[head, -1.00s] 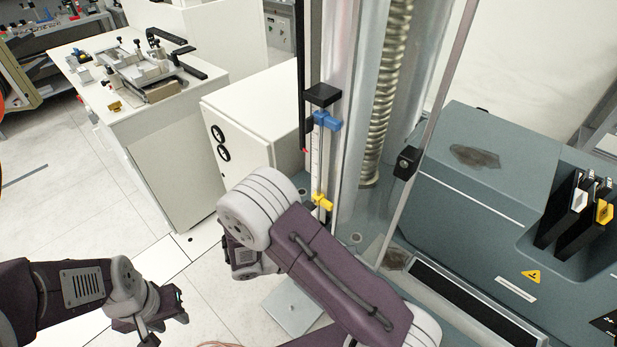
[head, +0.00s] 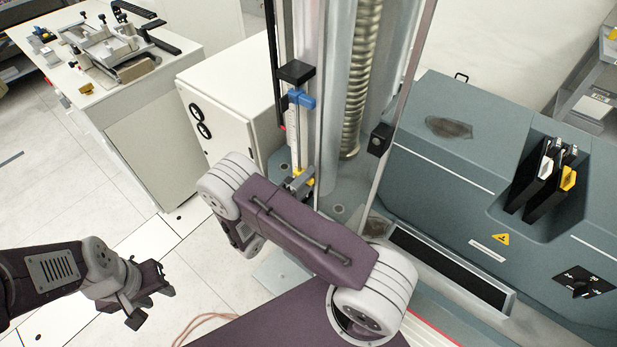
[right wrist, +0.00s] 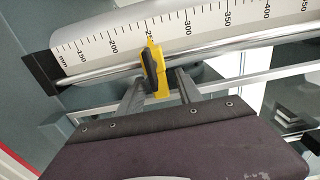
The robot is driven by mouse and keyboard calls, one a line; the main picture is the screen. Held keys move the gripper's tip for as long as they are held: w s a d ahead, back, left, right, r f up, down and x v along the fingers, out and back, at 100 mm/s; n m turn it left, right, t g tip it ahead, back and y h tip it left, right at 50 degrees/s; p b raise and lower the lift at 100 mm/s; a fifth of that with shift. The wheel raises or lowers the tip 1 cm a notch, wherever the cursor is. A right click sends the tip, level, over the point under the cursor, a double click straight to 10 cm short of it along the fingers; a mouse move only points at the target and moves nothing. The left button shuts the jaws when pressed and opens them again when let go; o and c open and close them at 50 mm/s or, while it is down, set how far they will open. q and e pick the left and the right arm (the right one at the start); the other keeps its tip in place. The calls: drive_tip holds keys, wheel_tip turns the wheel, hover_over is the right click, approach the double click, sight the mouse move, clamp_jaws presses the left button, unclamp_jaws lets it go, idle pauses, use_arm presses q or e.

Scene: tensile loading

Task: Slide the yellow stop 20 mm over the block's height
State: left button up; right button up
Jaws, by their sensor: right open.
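The yellow stop (head: 298,173) sits low on the upright scale (head: 294,125) of the test frame. In the right wrist view the yellow stop (right wrist: 159,72), with a black part on it, sits on a bright rod beside the millimetre scale (right wrist: 190,35), between the 200 and 300 marks. My right gripper (right wrist: 160,88) is open, its two fingers either side of the stop with gaps visible. In the head view my right arm partly hides this gripper (head: 302,184). My left gripper (head: 148,294) hangs away at the lower left, apparently empty; its jaw opening is unclear.
A blue stop (head: 301,98) and a black block (head: 296,73) are higher on the scale. A white cabinet (head: 228,110) stands behind left, and the grey machine housing (head: 450,160) fills the right.

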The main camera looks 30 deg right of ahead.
clamp_jaws()
idle(1.4)
